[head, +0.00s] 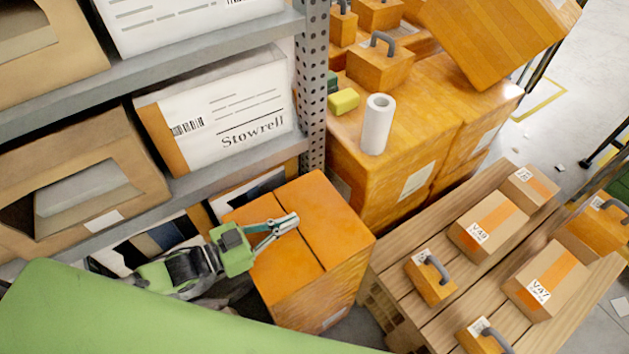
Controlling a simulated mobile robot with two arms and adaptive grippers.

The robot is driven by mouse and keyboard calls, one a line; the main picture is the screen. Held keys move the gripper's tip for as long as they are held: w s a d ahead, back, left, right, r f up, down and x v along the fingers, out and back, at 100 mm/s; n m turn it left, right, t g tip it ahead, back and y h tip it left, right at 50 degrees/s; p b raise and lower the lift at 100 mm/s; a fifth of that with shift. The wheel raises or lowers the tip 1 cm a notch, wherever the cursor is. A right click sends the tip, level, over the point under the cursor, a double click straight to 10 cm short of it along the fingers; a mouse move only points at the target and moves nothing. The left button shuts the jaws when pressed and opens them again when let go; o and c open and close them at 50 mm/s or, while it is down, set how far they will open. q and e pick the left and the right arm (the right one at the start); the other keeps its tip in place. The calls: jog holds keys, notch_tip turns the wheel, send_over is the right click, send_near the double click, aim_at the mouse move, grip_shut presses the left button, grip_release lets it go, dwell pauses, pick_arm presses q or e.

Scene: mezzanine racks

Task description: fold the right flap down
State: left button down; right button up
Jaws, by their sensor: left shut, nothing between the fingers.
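An orange carton (318,290) stands upright on the floor beside the shelf rack. Its top shows two panels with a dark seam between them. The right flap (335,222) lies about level with the top. The left flap (283,272) also looks flat on the near left side. My left gripper (294,222) reaches in from the left, over the carton top at the right flap. Its fingers are together and empty. I cannot tell whether the fingertips touch the cardboard. The arm hides part of the carton's left edge. My right gripper is not in view.
A metal rack (312,90) with cartons stands at the left and back. Stacked orange boxes (400,190) with a white roll (377,124) on top stand behind. A wooden pallet (395,275) with several small boxes is close on the right.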

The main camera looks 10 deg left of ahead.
aim_at(252, 247)
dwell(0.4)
pick_arm(q)
notch_tip(252, 247, up, 4)
jog(key=p, duration=0.4)
jog(key=shift+w+r, duration=0.1)
jog(key=s+a+f+b, duration=0.1)
jog(key=s+a, duration=0.1)
jog(key=s+a+f, duration=0.1)
jog(key=s+a, duration=0.1)
jog(key=s+a+f+b, duration=0.1)
jog(key=s+a, duration=0.1)
jog(key=shift+s+f+b, duration=0.15)
jog(key=shift+f+b, duration=0.1)
jog(key=shift+b, duration=0.05)
jog(key=shift+s+a, duration=0.3)
jog(key=shift+a, duration=0.05)
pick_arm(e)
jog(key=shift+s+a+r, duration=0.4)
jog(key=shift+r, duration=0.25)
